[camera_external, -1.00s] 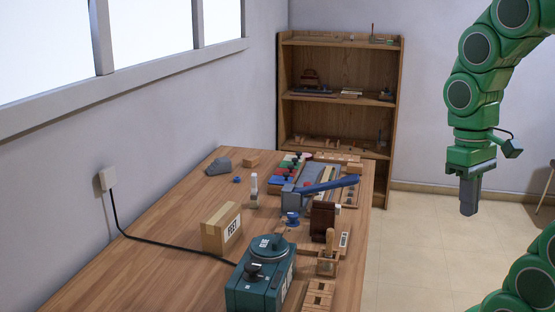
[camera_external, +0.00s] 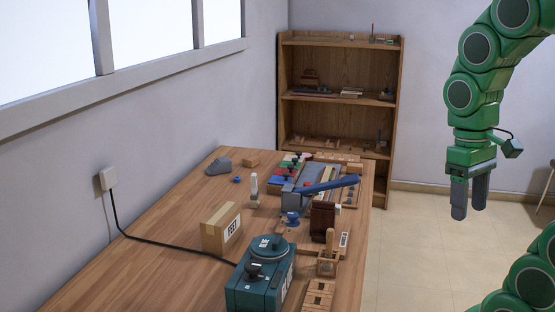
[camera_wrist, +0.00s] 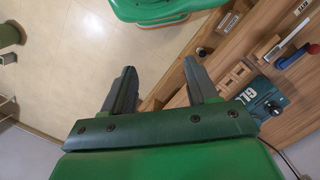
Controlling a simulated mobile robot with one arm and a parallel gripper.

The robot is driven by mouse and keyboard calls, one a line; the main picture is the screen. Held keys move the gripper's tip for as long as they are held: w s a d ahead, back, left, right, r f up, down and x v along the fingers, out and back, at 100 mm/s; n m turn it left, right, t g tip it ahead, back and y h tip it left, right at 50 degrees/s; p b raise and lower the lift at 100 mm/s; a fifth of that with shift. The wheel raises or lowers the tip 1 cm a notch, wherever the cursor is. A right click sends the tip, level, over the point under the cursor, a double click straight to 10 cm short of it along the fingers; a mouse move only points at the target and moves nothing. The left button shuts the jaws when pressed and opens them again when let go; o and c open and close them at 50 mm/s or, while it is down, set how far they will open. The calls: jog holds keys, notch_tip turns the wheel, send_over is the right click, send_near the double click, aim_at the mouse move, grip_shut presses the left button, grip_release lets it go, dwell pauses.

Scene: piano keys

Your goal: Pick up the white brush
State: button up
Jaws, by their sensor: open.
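No white brush can be made out for certain. A small upright white piece (camera_external: 254,185) stands on the wooden table (camera_external: 150,262), left of the blue lever; it is too small to tell whether it is the brush. My gripper (camera_external: 469,208) hangs to the right of the table, over the floor, fingers down, open and empty. In the wrist view its two fingers (camera_wrist: 160,68) are apart with only floor and table edge between them.
A teal machine (camera_external: 262,275) stands at the table's front, with a cardboard box (camera_external: 221,229) behind it. A blue lever (camera_external: 325,186) and several small blocks crowd the table's right side. A wooden shelf (camera_external: 340,68) stands at the back. The floor (camera_external: 420,250) right of the table is clear.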

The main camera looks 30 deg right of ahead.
jog(key=w+a+r+m+y, duration=0.1)
jog(key=w+a+m+y, duration=0.15)
jog(key=w+a, duration=0.6)
jog(key=w+a+m+y, duration=0.2)
jog(key=w+a+y, duration=0.3)
jog(key=w, duration=0.6)
jog(key=m+t+y, duration=0.3)
jog(key=m+t, duration=0.7)
jog(key=m, duration=1.1)
send_over(254, 191)
jog(key=s+d, duration=0.2)
jog(key=d, duration=0.3)
notch_tip(254, 191, down, 18)
jog(key=f, duration=0.1)
jog(key=shift+r+x, duration=0.2)
jog(key=shift+x, duration=1.65)
jog(key=shift+r+x, duration=0.15)
jog(key=shift+x, duration=1.7)
jog(key=shift+a, duration=0.1)
grip_shut()
